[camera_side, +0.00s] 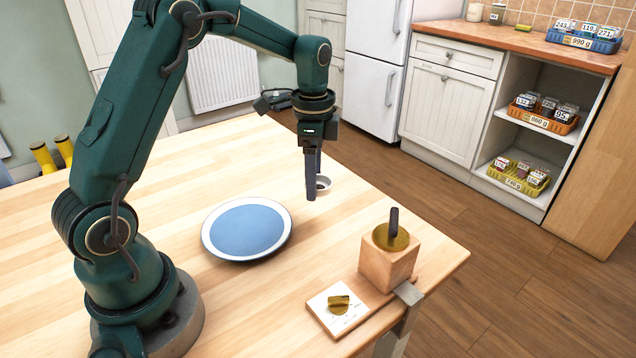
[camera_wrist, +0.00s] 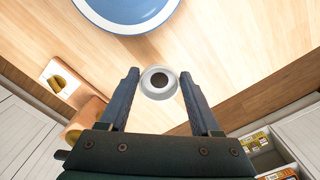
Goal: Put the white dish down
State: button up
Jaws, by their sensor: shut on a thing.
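The white dish (camera_wrist: 158,83) is small and round with a dark centre. In the wrist view it sits between the two fingertips of my gripper (camera_wrist: 159,76). In the side view my gripper (camera_side: 314,188) points down over the right part of the wooden table, shut on the white dish (camera_side: 323,183), which is partly hidden behind the fingers. The dish looks held near fingertip height; its exact gap above the table cannot be told.
A blue plate with a white rim (camera_side: 246,228) lies left of my gripper. A wooden block with a brass disc and dark peg (camera_side: 388,256), and a white panel with a brass knob (camera_side: 338,309), stand at the table's right edge. Bare table (camera_side: 300,270) lies between.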

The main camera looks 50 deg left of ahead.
aim_at(246, 228)
jog(key=shift+m, duration=0.8)
jog(key=a, duration=0.9)
jog(key=shift+s+a+f, duration=0.1)
jog(key=shift+s+f, duration=0.1)
jog(key=shift+f, duration=0.1)
jog(key=s+d+m, duration=0.1)
jog(key=s+m, duration=0.1)
jog(key=s, duration=0.1)
jog(key=s+d+r+m, duration=0.1)
jog(key=s+m, duration=0.2)
jog(key=s, duration=0.1)
jog(key=s+d+m, duration=0.2)
jog(key=s, duration=0.2)
jog(key=shift+s+r+m, duration=0.1)
jog(key=shift+r+m, duration=0.2)
jog(key=shift+m, duration=0.1)
grip_shut()
grip_release()
jog(key=shift+s+d+r, duration=0.15)
jog(key=shift+s+r, duration=0.05)
jog(key=shift+s, duration=0.3)
jog(key=shift+f, duration=3.8)
grip_shut()
jog(key=shift+f, duration=0.1)
jog(key=o, duration=1.5)
grip_release()
